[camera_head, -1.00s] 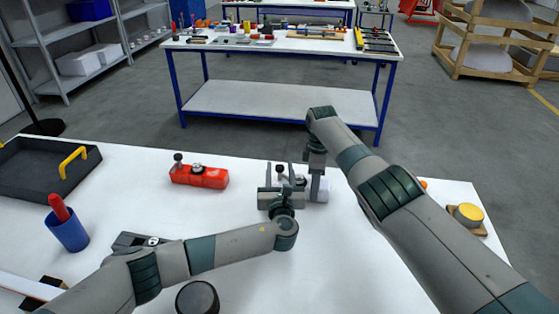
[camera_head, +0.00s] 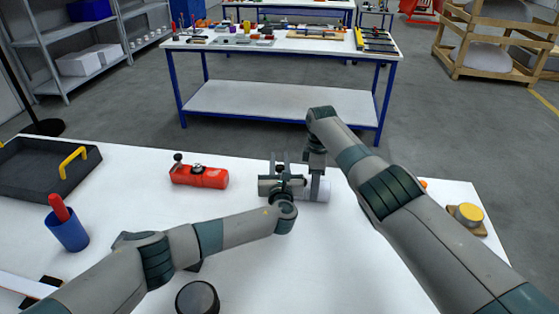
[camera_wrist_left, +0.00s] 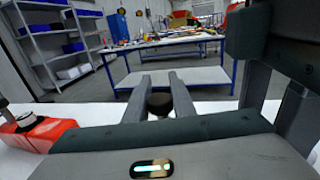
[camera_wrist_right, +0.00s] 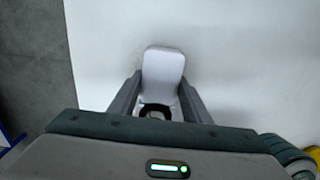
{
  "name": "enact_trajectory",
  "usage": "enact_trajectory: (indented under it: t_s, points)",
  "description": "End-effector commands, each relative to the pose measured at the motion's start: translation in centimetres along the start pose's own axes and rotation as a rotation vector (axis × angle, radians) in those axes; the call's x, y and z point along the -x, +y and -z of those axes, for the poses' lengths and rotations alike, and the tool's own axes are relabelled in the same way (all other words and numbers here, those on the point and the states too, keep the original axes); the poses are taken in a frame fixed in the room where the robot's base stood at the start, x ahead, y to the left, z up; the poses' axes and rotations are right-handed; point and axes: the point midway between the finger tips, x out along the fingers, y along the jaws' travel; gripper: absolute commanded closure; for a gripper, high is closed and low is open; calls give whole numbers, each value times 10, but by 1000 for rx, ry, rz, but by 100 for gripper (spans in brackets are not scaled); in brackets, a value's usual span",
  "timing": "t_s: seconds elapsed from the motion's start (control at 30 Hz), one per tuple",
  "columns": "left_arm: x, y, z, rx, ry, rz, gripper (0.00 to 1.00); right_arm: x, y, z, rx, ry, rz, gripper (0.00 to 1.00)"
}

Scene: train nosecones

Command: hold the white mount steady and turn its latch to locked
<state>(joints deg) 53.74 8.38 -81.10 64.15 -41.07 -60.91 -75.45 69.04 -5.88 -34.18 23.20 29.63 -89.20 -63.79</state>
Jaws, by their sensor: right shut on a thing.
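The white mount (camera_head: 323,190) lies on the white table and is partly hidden by my arms in the head view. My right gripper (camera_head: 316,188) reaches down from above and is shut on it. In the right wrist view the mount (camera_wrist_right: 163,66) sits between the two fingers. My left gripper (camera_head: 288,162) is level at the mount's left end, its fingers apart. In the left wrist view a dark round knob (camera_wrist_left: 160,103), apparently the latch's, sits between the open fingers. I cannot tell whether they touch it. The latch's angle is hidden.
A red mount (camera_head: 199,176) with a similar knob stands to the left. A blue cup (camera_head: 68,234) with a red item, a dark tray (camera_head: 28,182) with a yellow handle and a dark round thing (camera_head: 197,298) are also left. A yellow button (camera_head: 468,214) is at the right.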

Motion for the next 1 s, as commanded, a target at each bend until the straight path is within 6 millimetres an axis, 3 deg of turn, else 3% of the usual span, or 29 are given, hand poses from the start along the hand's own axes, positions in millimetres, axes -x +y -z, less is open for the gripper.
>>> enact_trajectory:
  t_s: [0.7,0.73,0.8,1.0]
  points:
    - [1,5,0,-1,1,-121,100,1,0,0,0,1,-1,83]
    - [1,4,0,-1,1,-121,73,1,0,0,0,1,-1,83]
    - [1,4,0,-1,1,-121,59,1,0,0,0,1,-1,83]
    - [0,5,0,-1,0,-121,59,1,0,0,0,1,-1,83]
